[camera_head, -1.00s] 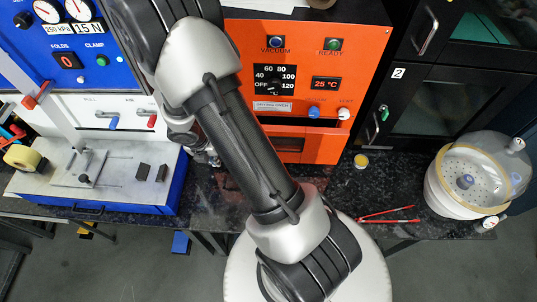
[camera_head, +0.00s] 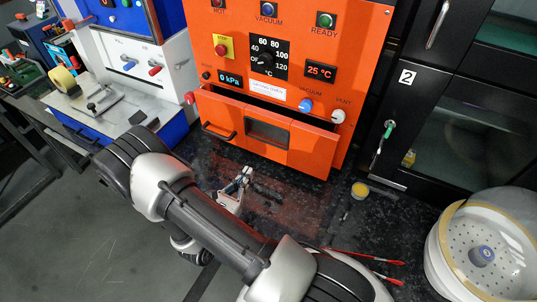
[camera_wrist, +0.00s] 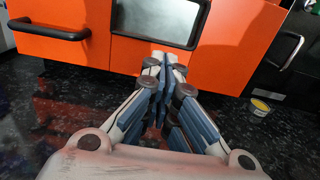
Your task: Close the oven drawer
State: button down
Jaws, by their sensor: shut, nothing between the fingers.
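The orange oven drawer (camera_head: 310,146) stands pulled out from the oven (camera_head: 340,60), with a dark gap above its front. Its front has a dark window (camera_head: 268,131) in the middle and a black handle (camera_head: 218,131) at the left. In the wrist view the drawer front (camera_wrist: 90,48) fills the top, with the handle (camera_wrist: 48,29) at upper left. My gripper (camera_head: 247,172) is shut and empty, low over the counter in front of the drawer. In the wrist view its fingertips (camera_wrist: 166,58) point at the front just below the window; I cannot tell whether they touch.
The black speckled counter (camera_head: 300,205) is mostly clear before the oven. A small yellow-lidded jar (camera_head: 360,190), red tweezers (camera_head: 375,259) and a white desiccator (camera_head: 440,255) lie to the right. A black cabinet (camera_head: 455,120) stands right, a blue-white press (camera_head: 140,70) left.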

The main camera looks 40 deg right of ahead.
aim_at(269, 142)
jog(key=b+x, duration=0.2)
jog(key=x, duration=1.1)
jog(key=shift+s, duration=0.1)
jog(key=shift+d, duration=0.1)
jog(key=b+x, duration=0.1)
jog(key=x, duration=0.4)
jog(key=shift+r, duration=0.1)
